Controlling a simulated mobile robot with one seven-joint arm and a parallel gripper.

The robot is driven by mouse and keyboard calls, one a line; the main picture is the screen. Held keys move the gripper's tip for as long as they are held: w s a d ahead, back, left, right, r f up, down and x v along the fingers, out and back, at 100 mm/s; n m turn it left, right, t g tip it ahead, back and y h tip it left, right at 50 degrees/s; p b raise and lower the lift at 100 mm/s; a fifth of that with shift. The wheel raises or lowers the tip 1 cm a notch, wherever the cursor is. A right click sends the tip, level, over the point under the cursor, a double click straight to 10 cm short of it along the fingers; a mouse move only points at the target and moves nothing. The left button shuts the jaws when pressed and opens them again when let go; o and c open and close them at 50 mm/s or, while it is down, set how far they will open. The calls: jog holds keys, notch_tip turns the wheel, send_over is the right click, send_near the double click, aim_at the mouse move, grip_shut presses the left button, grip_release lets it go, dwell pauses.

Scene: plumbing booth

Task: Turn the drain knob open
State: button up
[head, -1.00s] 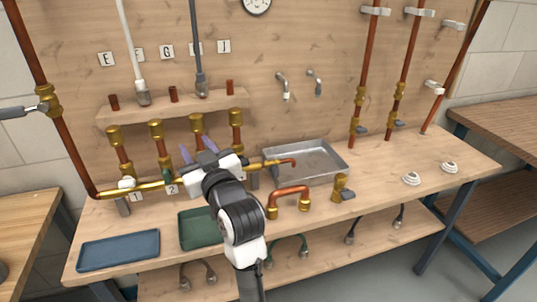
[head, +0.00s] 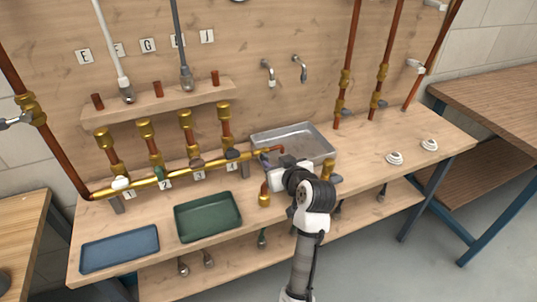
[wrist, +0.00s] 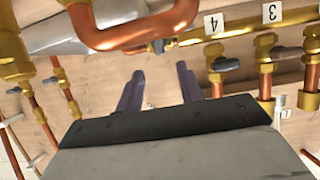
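A brass manifold pipe (head: 140,184) carries a white knob (head: 121,183), a green knob (head: 161,173), a brown knob (head: 196,163) and a dark grey knob (head: 232,155). My gripper (head: 264,160) is above the bench near that end, partly hidden by my wrist. In the wrist view (wrist: 159,88) its two purple fingers are apart with nothing between them. A copper U-bend (wrist: 135,38) is close, above the fingers in that picture.
A metal tray (head: 328,151) stands behind my gripper. A brass fitting (head: 329,172) is partly hidden right of my wrist. A green tray (head: 207,228) and blue tray (head: 120,262) lie at front left. Copper pipes (head: 348,65) rise at right. The bench's right part is mostly clear.

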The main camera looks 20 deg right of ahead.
aim_at(267, 156)
jog(key=p+x, duration=0.1)
jog(key=x, duration=0.5)
jog(key=shift+w, duration=0.15)
grip_shut()
